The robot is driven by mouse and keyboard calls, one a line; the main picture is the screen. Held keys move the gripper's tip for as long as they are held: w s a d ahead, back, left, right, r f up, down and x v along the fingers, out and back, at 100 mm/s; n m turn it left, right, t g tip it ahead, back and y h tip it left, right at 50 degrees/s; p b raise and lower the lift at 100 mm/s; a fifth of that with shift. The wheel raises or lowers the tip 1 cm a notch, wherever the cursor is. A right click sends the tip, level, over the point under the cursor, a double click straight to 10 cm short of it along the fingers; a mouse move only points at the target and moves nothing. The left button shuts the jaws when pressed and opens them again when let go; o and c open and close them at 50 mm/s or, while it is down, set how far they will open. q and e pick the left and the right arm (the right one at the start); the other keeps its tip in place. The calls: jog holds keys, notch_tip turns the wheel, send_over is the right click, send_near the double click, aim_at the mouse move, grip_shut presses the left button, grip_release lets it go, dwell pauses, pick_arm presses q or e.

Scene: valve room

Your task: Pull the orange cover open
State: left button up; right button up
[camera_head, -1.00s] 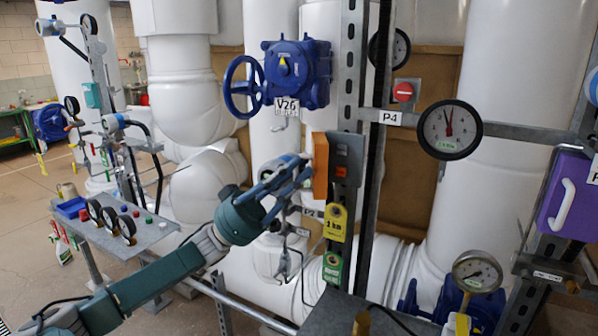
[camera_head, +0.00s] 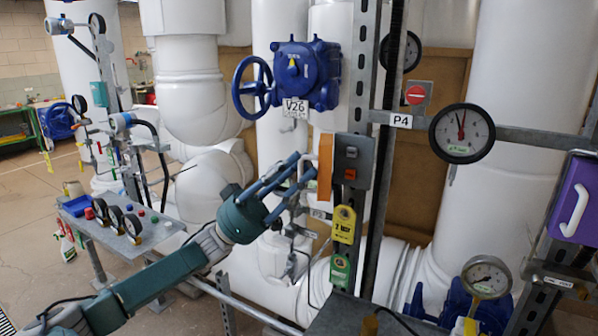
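The orange cover (camera_head: 325,167) stands out from the left side of a grey switch box (camera_head: 357,160) on the metal upright, swung open. The box's dark face with its small orange switches shows to the right of it. My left gripper (camera_head: 304,168) is just left of the cover, its blue-grey fingers pointing at it. The fingers are spread, with a gap between them, and nothing shows between them. I cannot tell whether a fingertip touches the cover. My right gripper is not in view.
The blue valve V26 (camera_head: 302,75) with its handwheel is above my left gripper. Yellow (camera_head: 344,224) and green (camera_head: 340,270) tags hang below the box. A gauge (camera_head: 462,133) is to the right. A panel with small gauges (camera_head: 160,232) stands at left.

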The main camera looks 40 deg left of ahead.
aim_at(287, 181)
pick_arm(q)
jog(key=shift+w+f, duration=0.1)
jog(key=shift+w, duration=0.05)
jog(key=shift+w+b+v, duration=0.15)
jog(key=shift+b+v, duration=0.15)
jog(key=shift+v, duration=0.55)
jog(key=shift+w+b+v, duration=0.2)
jog(key=shift+b+v, duration=0.1)
jog(key=shift+v, duration=0.55)
jog(key=shift+w+b+v, duration=0.1)
jog(key=shift+b+v, duration=0.25)
jog(key=shift+v, duration=0.6)
jog(key=shift+w+b+v, duration=0.15)
jog(key=shift+b+v, duration=0.15)
jog(key=shift+v, duration=0.6)
jog(key=v, duration=0.2)
jog(key=b+v, duration=0.2)
jog(key=v, duration=0.1)
jog(key=shift+w+a+f, duration=0.15)
jog(key=shift+a+f, duration=0.05)
jog(key=shift+a, duration=0.35)
